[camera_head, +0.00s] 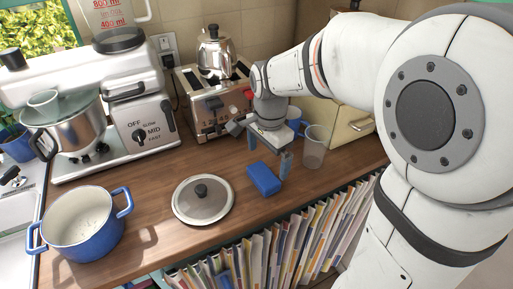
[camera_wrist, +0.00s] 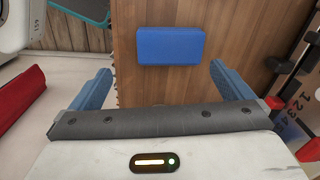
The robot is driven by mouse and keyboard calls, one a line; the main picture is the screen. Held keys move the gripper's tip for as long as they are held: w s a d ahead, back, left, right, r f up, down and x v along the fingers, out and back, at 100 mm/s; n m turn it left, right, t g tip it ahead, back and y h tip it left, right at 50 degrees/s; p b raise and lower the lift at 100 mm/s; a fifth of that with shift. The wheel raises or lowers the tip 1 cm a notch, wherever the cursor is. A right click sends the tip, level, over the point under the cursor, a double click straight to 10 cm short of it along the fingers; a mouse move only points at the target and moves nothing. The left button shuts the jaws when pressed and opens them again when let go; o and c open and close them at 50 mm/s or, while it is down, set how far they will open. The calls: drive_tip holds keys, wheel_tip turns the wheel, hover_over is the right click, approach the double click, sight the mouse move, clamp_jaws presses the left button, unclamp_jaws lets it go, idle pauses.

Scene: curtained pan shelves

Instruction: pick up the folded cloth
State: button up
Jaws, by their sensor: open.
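The folded cloth (camera_head: 263,180) is a small blue rectangular bundle lying on the wooden counter, right of the glass lid. In the wrist view the cloth (camera_wrist: 170,45) lies beyond the fingertips, roughly centred between them. My gripper (camera_head: 269,155) is above the counter, just behind the cloth in the head view. Its two blue fingers are spread and empty; they also show in the wrist view (camera_wrist: 160,75). The fingers do not appear to touch the cloth.
A glass lid (camera_head: 203,200) and a blue-and-white pot (camera_head: 82,222) stand to the left. A clear cup (camera_head: 314,147) is close on the right. A toaster (camera_head: 207,103) is behind. Several files (camera_head: 285,240) stand below the counter's front edge.

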sight(264, 174)
drive_tip(key=shift+w+a+f+m, duration=0.5)
drive_tip(key=shift+a+f, duration=0.05)
drive_tip(key=shift+f, duration=0.55)
drive_tip(key=f, duration=0.7)
drive_tip(key=shift+w+d+p, duration=0.25)
drive_tip(key=shift+w+p, duration=0.05)
drive_tip(key=shift+p, duration=0.05)
drive_tip(key=c, duration=0.7)
